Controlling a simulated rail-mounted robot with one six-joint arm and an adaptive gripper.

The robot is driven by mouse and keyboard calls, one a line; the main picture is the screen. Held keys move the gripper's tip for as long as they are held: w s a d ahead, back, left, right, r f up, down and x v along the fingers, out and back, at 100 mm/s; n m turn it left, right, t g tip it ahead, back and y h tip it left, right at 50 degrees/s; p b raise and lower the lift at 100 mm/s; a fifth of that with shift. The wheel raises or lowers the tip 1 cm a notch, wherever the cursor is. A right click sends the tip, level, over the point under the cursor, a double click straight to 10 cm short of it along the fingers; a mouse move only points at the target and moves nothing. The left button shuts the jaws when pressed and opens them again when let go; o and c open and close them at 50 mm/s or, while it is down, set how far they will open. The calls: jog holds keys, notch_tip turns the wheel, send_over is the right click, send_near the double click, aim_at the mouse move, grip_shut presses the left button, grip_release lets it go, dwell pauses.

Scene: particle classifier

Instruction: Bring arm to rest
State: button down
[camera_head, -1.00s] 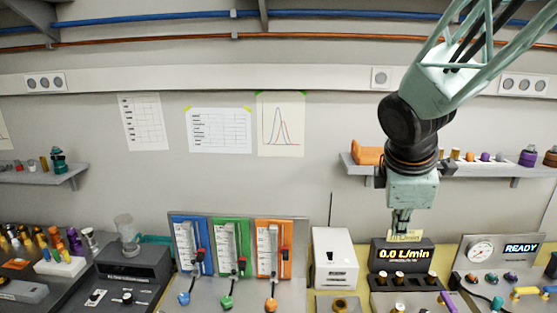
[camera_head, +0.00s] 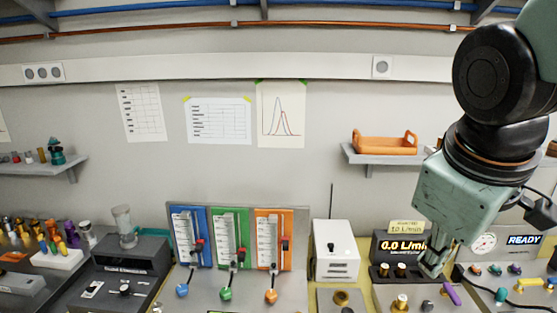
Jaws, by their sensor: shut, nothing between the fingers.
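My gripper (camera_head: 433,262) hangs at the right of the head view at the end of my pale green arm, pointing down and slightly left. Its fingers are shut and hold nothing. They are in front of the right part of the dark flow unit (camera_head: 384,271) with the "0.0 L/min" display and hide part of its readout. I cannot tell whether the fingertips touch the unit.
Blue, green and orange flow panels (camera_head: 232,240) with knobs stand left of a white box (camera_head: 336,250) with an antenna. A "READY" console (camera_head: 520,255) stands at the right. A wall shelf (camera_head: 352,156) carries an orange tray (camera_head: 385,144).

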jog(key=s+a+f+m+y+b, duration=0.1)
jog(key=s+a+m, duration=0.1)
jog(key=s, duration=0.4)
jog(key=s+a+f+m+b, duration=0.1)
jog(key=s+a+m+b, duration=0.1)
jog(key=s, duration=0.5)
jog(key=shift+s+a+f+m+y, duration=0.15)
jog(key=shift+a+f+m+y, duration=0.3)
jog(key=shift+m, duration=0.55)
